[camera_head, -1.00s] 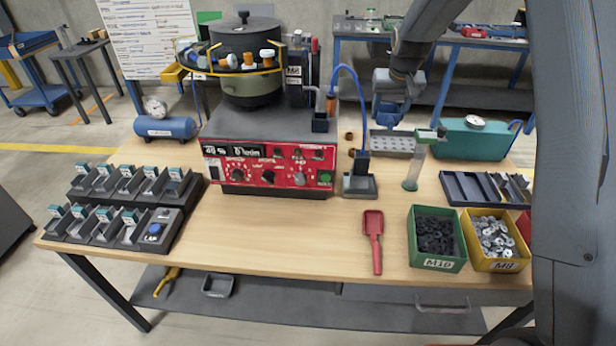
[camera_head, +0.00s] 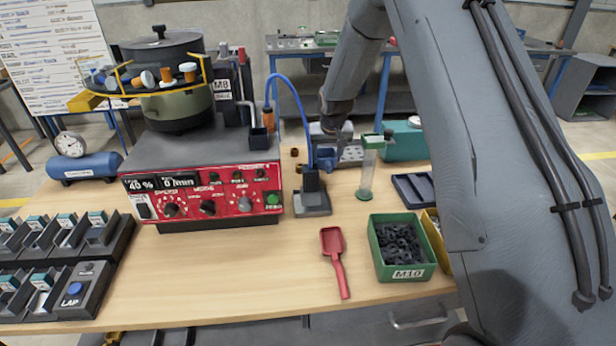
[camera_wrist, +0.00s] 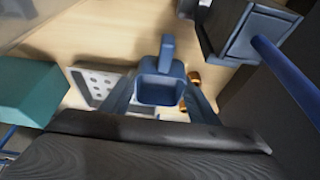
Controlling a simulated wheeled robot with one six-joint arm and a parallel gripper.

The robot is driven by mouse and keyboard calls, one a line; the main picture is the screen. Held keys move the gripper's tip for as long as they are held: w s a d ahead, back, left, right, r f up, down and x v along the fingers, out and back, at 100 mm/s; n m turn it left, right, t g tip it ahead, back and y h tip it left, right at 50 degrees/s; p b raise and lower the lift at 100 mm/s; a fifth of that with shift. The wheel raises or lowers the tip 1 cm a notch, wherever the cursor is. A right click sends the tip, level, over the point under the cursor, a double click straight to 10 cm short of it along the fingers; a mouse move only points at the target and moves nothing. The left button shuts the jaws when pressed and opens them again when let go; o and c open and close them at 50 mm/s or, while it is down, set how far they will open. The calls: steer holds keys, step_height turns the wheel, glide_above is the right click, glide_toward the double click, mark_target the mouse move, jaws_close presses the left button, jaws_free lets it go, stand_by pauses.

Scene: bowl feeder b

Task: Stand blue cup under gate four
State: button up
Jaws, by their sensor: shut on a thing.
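My gripper (camera_wrist: 160,98) is shut on a small square blue cup (camera_wrist: 160,90), one finger on each side; the cup's open mouth and a tab show in the wrist view. In the head view, the blue cup (camera_head: 325,160) is behind the dark stand with the blue hose, near the grey perforated tray. My gripper's fingers are hard to make out there. Two rows of grey gates (camera_head: 68,232) with teal tops stand at the left of the table, partly cut off by the picture edge. Their numbers are too small to read.
The red-fronted feeder (camera_head: 205,195) stands between the cup and the gates. The dark stand (camera_head: 312,198), a clear tube with green cap (camera_head: 368,170), a red scoop (camera_head: 335,255) and a green M10 bin (camera_head: 402,250) are nearby. The front table strip is mostly clear.

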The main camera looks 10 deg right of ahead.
mark_target(325, 180)
steer(key=shift+f+p, duration=0.6)
steer(key=shift+f, duration=2.2)
steer(key=shift+f, duration=0.1)
steer(key=o, duration=0.9)
steer(key=shift+f, duration=0.1)
steer(key=shift+c, duration=0.2)
steer(key=o, duration=0.4)
